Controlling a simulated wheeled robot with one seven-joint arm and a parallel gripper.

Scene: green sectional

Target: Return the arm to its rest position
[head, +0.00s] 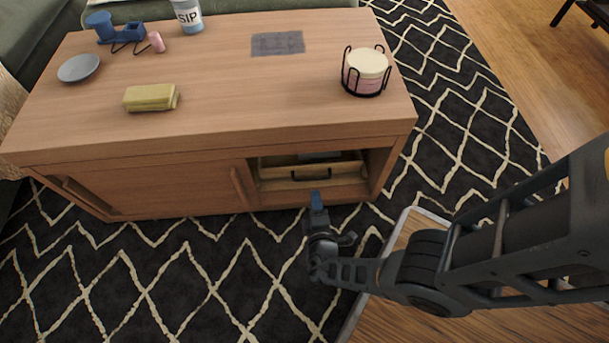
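My arm (490,250) reaches in from the right edge of the head view. My gripper (317,205) is at its end, in front of the coffee table and above the patterned rug. A small blue part shows at the gripper's tip; I cannot tell whether it belongs to the gripper or is something held. The finger gap is not clear from this angle. The gripper appears near the open compartment of the table, which holds a tray or drawer with a dark handle (311,175).
The wooden coffee table (215,95) carries a yellow block (150,97), a grey plate (79,68), a SIP cup (188,15), a blue item (120,31), a grey mat (277,43) and a coaster holder (366,72). The rug (130,270) is clear at left.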

